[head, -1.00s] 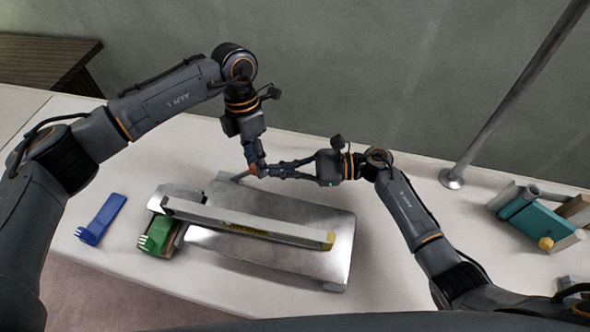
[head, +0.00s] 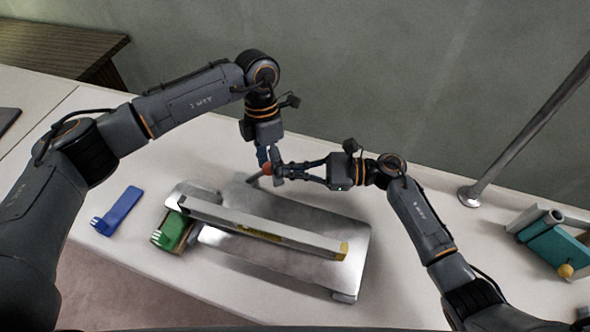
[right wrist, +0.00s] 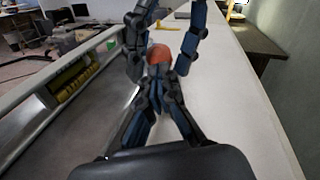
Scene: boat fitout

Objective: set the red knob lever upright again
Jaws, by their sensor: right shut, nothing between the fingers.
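The red knob (head: 267,168) sits on the end of a thin grey lever (head: 256,178) at the back edge of the metal machine (head: 345,240). The lever looks tilted in the head view. My left gripper (head: 263,157) points down at the knob from behind. In the right wrist view its two fingers stand apart, one on each side of the knob (right wrist: 159,54), so it is open. My right gripper (right wrist: 158,77) is shut and empty, its fingertips close against the knob's near side. Whether they touch it I cannot tell.
A long pale bar (head: 225,220) lies across the machine. A green block (head: 170,232) is at its left end, and a blue piece (head: 120,211) lies further left. A metal pole (head: 520,135) and a teal object (head: 550,240) stand at right.

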